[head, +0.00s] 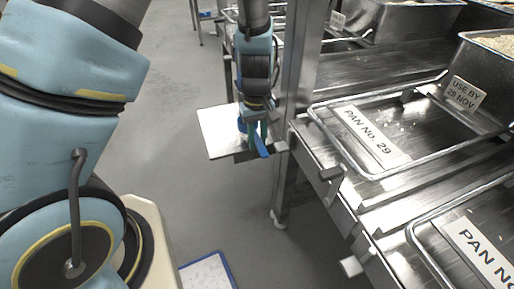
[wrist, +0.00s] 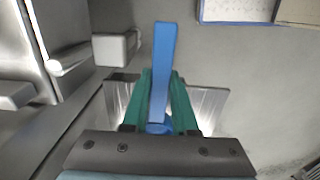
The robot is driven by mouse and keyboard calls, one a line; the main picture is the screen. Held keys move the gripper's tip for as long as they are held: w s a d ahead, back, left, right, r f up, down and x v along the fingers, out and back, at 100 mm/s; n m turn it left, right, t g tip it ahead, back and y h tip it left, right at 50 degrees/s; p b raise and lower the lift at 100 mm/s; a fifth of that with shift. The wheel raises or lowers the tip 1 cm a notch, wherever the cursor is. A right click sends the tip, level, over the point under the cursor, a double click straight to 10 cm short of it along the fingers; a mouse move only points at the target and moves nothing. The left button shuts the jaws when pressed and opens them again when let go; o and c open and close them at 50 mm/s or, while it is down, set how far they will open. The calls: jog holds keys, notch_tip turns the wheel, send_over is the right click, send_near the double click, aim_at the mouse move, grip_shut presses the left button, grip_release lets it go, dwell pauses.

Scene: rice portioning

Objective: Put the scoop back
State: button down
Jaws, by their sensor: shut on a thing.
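The scoop's blue handle (wrist: 164,48) sticks out between the green fingers of my gripper (wrist: 160,85) in the wrist view. My gripper is shut on it. In the head view my gripper (head: 253,135) points down beside the steel rack, and the blue handle (head: 263,149) shows at its fingertips.
The steel rack (head: 292,160) stands right of my gripper, with knobs jutting from its edge. It bears a wire frame around the label PAN No. 29 (head: 370,136) and a grain-filled pan (head: 480,80). A blue-edged board (head: 207,272) is low down. Floor is clear on the left.

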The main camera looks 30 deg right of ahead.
aim_at(257, 139)
jog(key=shift+f, duration=1.6)
jog(key=shift+f, duration=0.15)
jog(key=c, duration=0.7)
grip_release()
jog(key=r, duration=1.2)
jog(key=shift+w+r+p, duration=0.2)
jog(key=shift+p, duration=0.2)
